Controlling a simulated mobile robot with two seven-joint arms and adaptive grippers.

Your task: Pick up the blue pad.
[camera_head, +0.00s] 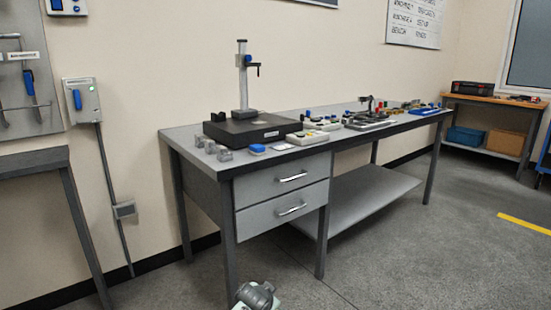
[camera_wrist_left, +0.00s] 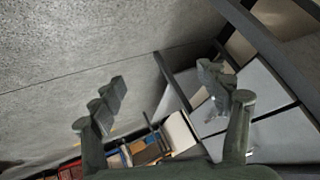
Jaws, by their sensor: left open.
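A small blue pad (camera_head: 257,149) lies on the grey workbench top (camera_head: 190,133) at its near front edge, above the drawers and right of several small metal blocks. My left gripper (camera_wrist_left: 165,92) is open and empty in the left wrist view, with its two fingers wide apart, the grey floor behind it and the drawer fronts to the right. A grey part of my arm shows at the bottom edge of the head view, below the bench top and well away from the pad. The pad cannot be made out in the left wrist view. My right gripper is not in view.
A black base with an upright stand (camera_head: 243,85) stands behind the pad. Several small instruments sit along the bench to the right. The drawers (camera_head: 283,190) and bench legs are below. Open floor (camera_head: 420,250) lies right of the bench.

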